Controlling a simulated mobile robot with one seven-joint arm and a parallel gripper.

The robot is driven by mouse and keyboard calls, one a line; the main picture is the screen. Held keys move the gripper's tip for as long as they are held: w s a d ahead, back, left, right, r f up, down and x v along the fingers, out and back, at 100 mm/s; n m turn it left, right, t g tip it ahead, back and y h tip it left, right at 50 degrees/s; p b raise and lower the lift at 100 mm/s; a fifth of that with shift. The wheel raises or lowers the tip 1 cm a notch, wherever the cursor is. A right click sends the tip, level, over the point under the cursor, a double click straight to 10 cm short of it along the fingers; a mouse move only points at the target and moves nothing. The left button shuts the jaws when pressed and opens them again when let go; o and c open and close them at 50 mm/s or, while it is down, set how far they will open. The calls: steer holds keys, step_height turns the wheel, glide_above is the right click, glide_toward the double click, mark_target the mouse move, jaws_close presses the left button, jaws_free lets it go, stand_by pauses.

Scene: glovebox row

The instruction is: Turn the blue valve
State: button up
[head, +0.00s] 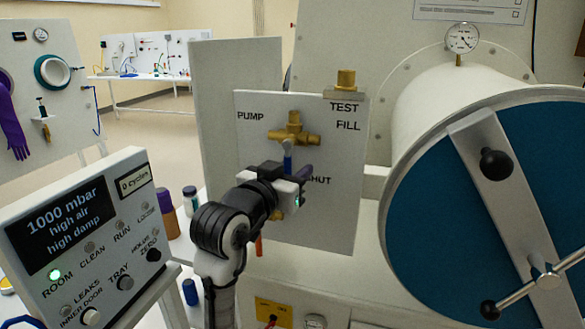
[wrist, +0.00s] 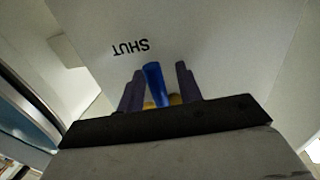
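The blue valve is a blue lever (head: 288,160) on a brass fitting (head: 292,133), mounted on a white upright panel (head: 338,215) marked PUMP, TEST, FILL and a partly covered SHUT. In the wrist view, the blue lever (wrist: 154,84) stands between the two dark purple fingers of my gripper (wrist: 160,88). The fingers are apart; a narrow gap shows on the lever's right, and the left finger looks very close to it. I cannot tell if it touches. In the head view, my gripper (head: 291,172) covers the lever's lower part and some of the panel.
A large white cylinder with a blue round door (head: 430,215) and black knobs stands at the right. A control box (head: 85,240) reading 1000 mbar is at the left front. Small bottles (head: 190,199) stand behind my arm. A red piece (head: 258,246) shows below my gripper.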

jaws_close()
stand_by(0.5)
steer(key=shift+w+a+m+b, duration=0.2)
steer(key=shift+a+m+b, duration=0.5)
steer(key=shift+m, duration=0.5)
steer(key=a+m, duration=0.1)
steer(key=m, duration=0.1)
steer(key=r+m+y+b, duration=0.1)
steer(key=w+a+m+g+b, duration=0.1)
steer(key=m, duration=0.1)
steer(key=shift+a+r+m+y, duration=0.15)
steer(key=shift+a+m+y, duration=0.15)
steer(key=shift+w+a+r+m+y+b, duration=0.1)
steer(key=shift+a+r+m+y+b, duration=0.2)
steer(key=shift+m, duration=0.4)
steer(key=shift+w+a+r+m+b, duration=0.1)
steer(key=shift+a+r+m, duration=0.25)
steer(key=shift+m, duration=0.35)
steer(key=shift+d+r, duration=0.1)
